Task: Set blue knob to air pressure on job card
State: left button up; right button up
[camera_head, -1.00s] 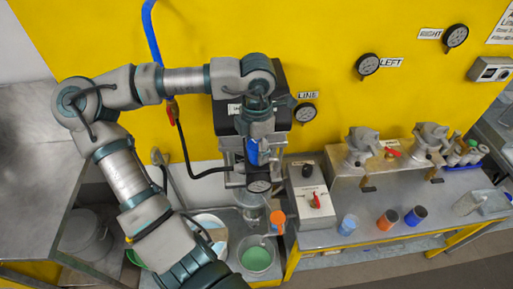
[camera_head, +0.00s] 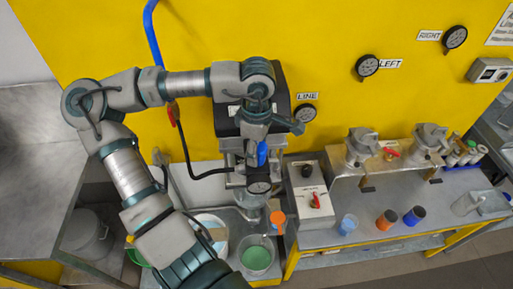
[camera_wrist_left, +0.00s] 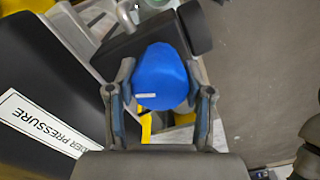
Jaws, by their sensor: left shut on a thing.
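The blue knob (camera_wrist_left: 162,76) sits between the fingers of my left gripper (camera_wrist_left: 160,95) in the left wrist view, with a small white mark on its face. The fingers are shut on its two sides. In the head view the blue knob (camera_head: 262,153) shows just below my left gripper (camera_head: 256,140), on the front of the agitator. A small gauge (camera_head: 258,188) is below the knob; its reading is too small to tell. A label reading "...DER PRESSURE" (camera_wrist_left: 42,132) lies on the black housing. No job card can be made out. My right gripper is not in view.
A grey control box (camera_head: 312,207) with a red switch stands right of the agitator. A pot of green liquid (camera_head: 257,257) is below. Line (camera_head: 305,113), left (camera_head: 367,65) and right (camera_head: 455,37) gauges are on the yellow wall. Several cups stand on the right bench.

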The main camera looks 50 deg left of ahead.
pick_arm(q)
jog(key=shift+w+r+m, duration=0.1)
jog(key=shift+r+m, duration=0.1)
jog(key=shift+m, duration=0.6)
jog(key=o, duration=1.1)
jog(key=shift+o, duration=0.4)
jog(key=shift+f, duration=0.15)
jog(key=shift+a, duration=0.1)
notch_tip(320, 180, up, 12)
